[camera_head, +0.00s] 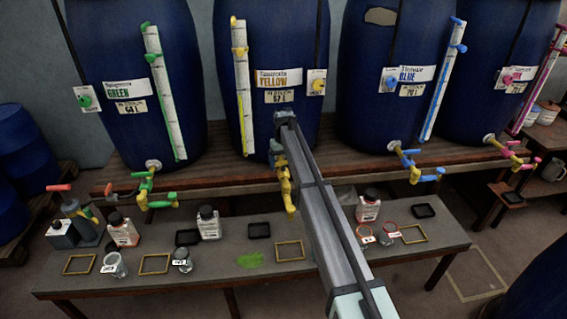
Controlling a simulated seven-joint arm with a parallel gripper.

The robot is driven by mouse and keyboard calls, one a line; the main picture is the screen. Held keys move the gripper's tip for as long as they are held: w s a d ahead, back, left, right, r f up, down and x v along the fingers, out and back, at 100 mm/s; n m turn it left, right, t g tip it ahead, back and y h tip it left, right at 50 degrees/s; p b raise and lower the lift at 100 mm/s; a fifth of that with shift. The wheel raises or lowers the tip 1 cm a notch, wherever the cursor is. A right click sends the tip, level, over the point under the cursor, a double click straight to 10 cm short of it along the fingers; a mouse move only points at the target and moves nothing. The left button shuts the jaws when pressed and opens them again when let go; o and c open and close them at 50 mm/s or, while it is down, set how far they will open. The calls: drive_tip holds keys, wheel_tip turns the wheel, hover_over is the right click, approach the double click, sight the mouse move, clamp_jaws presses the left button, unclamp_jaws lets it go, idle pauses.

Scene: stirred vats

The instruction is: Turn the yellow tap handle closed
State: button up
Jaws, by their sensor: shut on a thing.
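The yellow vat (262,40) is a dark blue barrel labelled "YELLOW", with a yellow-marked level tube on its left. Its yellow tap (287,188) sticks out below, over the front edge of the upper shelf. My arm reaches up from the bottom of the head view. My gripper (277,153) is at the top of this tap, shut on its yellow handle. The arm and gripper cover most of the handle, so its exact angle cannot be told. The tap's lower spout shows just left of my arm.
Green tap (146,185) is to the left; blue tap (408,160) and pink tap (515,156) are to the right. The lower bench (330,262) holds bottles, jars, black trays and yellow frames. A green spill (250,260) lies left of my arm.

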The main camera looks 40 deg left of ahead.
drive_tip(key=shift+m, duration=1.1)
drive_tip(key=o, duration=0.8)
wheel_tip(320, 180, up, 14)
drive_tip(key=shift+f, duration=0.1)
idle(0.3)
